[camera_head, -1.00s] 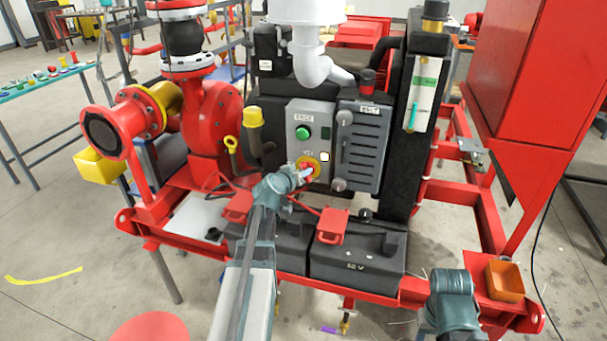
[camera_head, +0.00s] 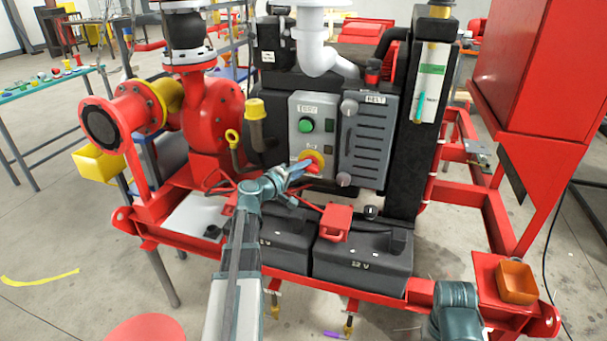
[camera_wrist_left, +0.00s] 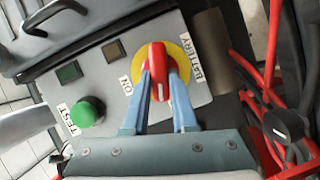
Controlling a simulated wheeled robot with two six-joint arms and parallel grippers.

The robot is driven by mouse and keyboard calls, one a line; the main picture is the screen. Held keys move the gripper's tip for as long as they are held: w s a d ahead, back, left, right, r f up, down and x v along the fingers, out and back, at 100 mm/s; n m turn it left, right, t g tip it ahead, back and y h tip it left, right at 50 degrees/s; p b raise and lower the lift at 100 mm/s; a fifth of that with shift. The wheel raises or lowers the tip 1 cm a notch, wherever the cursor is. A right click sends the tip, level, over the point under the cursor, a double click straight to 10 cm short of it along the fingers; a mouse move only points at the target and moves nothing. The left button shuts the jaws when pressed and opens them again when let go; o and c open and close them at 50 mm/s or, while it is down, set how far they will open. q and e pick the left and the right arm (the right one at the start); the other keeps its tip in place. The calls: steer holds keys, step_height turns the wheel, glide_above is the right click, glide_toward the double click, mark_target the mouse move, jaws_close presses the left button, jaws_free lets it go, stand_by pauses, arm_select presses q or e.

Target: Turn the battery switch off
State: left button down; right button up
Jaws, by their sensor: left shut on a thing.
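The battery switch is a red handle on a yellow round plate (camera_head: 318,158), low on the grey control panel (camera_head: 306,108). In the left wrist view the red handle (camera_wrist_left: 158,72) stands between the "ON" and "BATTERY" labels, with the yellow plate (camera_wrist_left: 178,58) behind it. My left gripper (camera_head: 304,168) is at the switch. Its two blue fingers (camera_wrist_left: 160,90) are shut on the handle, one on each side. They hide part of the handle in the head view. My right gripper's fingers do not show; only a teal part of my right arm is at the bottom right.
A green button (camera_head: 305,125) sits above the switch; it also shows in the left wrist view (camera_wrist_left: 86,111). A grey louvred cover (camera_head: 366,145) is right of the panel. Black 12 V batteries (camera_head: 362,262) and red cables lie below. An orange tray (camera_head: 516,282) is at the right.

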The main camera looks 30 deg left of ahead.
arm_select(q)
steer(key=shift+s+f+n+t+b, duration=0.15)
steer(key=shift+n+t+b, duration=0.2)
steer(key=shift+n+b, duration=0.35)
steer(key=shift+w+f+n+t+b, duration=0.15)
steer(key=shift+n+t+b, duration=0.3)
steer(key=shift+n, duration=0.35)
steer(key=shift+s, duration=0.1)
steer(key=c, duration=0.7)
jaws_free()
steer(key=s+a, duration=0.2)
steer(key=s, duration=1.1)
steer(key=shift+s, duration=0.3)
steer(key=shift+a, duration=0.1)
